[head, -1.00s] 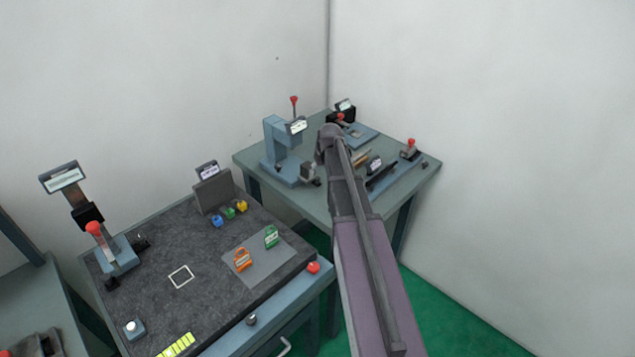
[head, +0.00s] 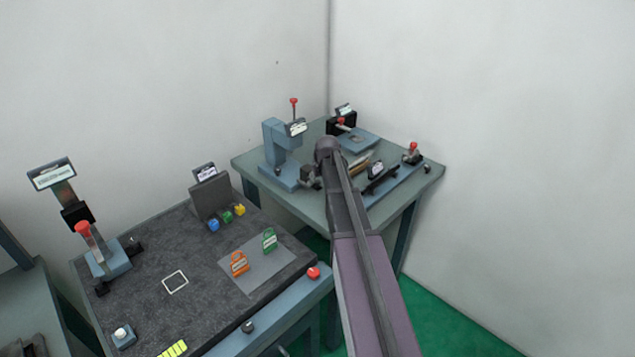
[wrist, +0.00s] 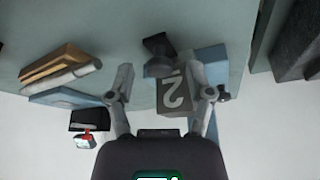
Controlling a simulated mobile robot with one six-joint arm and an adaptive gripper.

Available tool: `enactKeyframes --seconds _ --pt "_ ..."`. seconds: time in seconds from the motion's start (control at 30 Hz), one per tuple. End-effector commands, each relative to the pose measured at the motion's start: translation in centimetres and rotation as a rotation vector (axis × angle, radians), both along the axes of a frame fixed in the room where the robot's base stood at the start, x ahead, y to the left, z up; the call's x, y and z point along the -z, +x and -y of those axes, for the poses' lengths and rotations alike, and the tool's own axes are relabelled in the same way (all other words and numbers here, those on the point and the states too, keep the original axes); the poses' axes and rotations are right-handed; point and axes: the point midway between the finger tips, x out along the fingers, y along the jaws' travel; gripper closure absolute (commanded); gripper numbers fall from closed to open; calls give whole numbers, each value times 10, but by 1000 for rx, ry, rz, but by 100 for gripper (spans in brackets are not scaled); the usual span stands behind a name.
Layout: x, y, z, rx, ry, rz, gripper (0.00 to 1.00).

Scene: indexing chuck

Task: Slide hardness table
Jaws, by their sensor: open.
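The blue C-shaped tester (head: 275,150) with a red-knobbed lever and a small display stands at the back left of the far bench, and seems to be the hardness tester. Its low blue base (head: 282,178) is partly beside a grey block (head: 309,174). In the wrist view, a grey block marked "2" (wrist: 172,93) lies beyond my gripper (wrist: 160,69), beside a blue body (wrist: 210,60) and a black knob (wrist: 158,48). My gripper is open, fingers apart and empty. Contact with the block cannot be told. In the head view my arm hides the fingers.
The far bench (head: 310,208) also carries a blue plate fixture (head: 358,140) and a long blue rail fixture (head: 395,183). A nearer bench has a dark mat (head: 150,265) with orange (head: 239,262) and green (head: 269,240) tags. White walls close the corner behind.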

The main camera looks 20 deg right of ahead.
Motion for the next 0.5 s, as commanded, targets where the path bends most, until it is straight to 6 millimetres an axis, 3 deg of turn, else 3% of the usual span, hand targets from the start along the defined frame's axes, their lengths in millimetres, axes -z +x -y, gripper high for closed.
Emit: enactKeyframes --seconds 0.17,0.3,0.4,0.5 --pt "0 0 0 0 0 0 33" --pt "0 0 0 0 0 0 74" --pt "0 0 0 0 0 0 100" --pt "0 0 0 0 0 0 100"
